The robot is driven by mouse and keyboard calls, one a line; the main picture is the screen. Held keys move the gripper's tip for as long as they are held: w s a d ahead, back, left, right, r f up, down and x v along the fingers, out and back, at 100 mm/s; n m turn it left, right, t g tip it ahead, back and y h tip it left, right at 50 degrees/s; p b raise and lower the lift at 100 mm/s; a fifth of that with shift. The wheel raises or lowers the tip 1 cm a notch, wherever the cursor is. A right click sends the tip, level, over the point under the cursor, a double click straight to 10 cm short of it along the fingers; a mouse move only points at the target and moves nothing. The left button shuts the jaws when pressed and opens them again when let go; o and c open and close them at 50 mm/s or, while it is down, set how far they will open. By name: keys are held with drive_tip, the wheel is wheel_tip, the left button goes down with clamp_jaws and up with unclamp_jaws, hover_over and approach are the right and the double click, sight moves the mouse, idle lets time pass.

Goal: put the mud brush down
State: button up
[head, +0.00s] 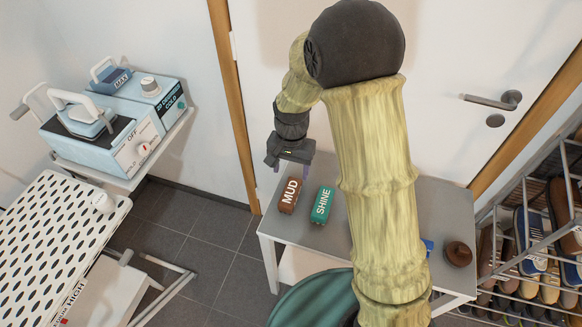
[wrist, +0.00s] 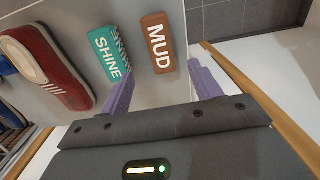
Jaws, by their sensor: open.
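The mud brush (head: 290,195) is a brown block with white "MUD" lettering, resting on the grey table (head: 264,227) near its left end. In the wrist view the mud brush (wrist: 157,44) lies beyond my fingertips, between their lines and apart from them. My gripper (head: 291,163) is open and empty just above and behind the brush in the head view. Its two purple fingers stand wide apart in the wrist view (wrist: 160,88). The green shine brush (head: 322,205) lies just right of the mud brush, and it also shows in the wrist view (wrist: 110,53).
A red shoe (wrist: 47,66) lies beyond the shine brush in the wrist view. A brown round pot (head: 458,254) sits at the table's right end. A shoe rack (head: 540,240) stands at right. Blue-and-white machines (head: 110,125) and a perforated board (head: 50,235) are at left. A door (head: 450,60) is behind.

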drive_tip(key=s+d+r+n+t, duration=0.2)
drive_tip(key=s+d+r+n, duration=0.2)
drive_tip(key=s+d+r, duration=0.4)
drive_tip(key=s+d, duration=0.4)
drive_tip(key=d, duration=0.1)
drive_tip(key=shift+s+d+t, duration=0.2)
drive_tip(key=shift+s+t, duration=0.15)
drive_tip(key=shift+t, duration=0.05)
drive_tip(key=shift+r, duration=0.1)
drive_tip(key=w+p+v, duration=0.2)
drive_tip(key=p+v, duration=0.7)
drive_tip(key=p, duration=0.1)
drive_tip(key=shift+r, duration=0.55)
drive_tip(key=shift+o, duration=0.5)
drive_tip(key=shift+a, duration=0.1)
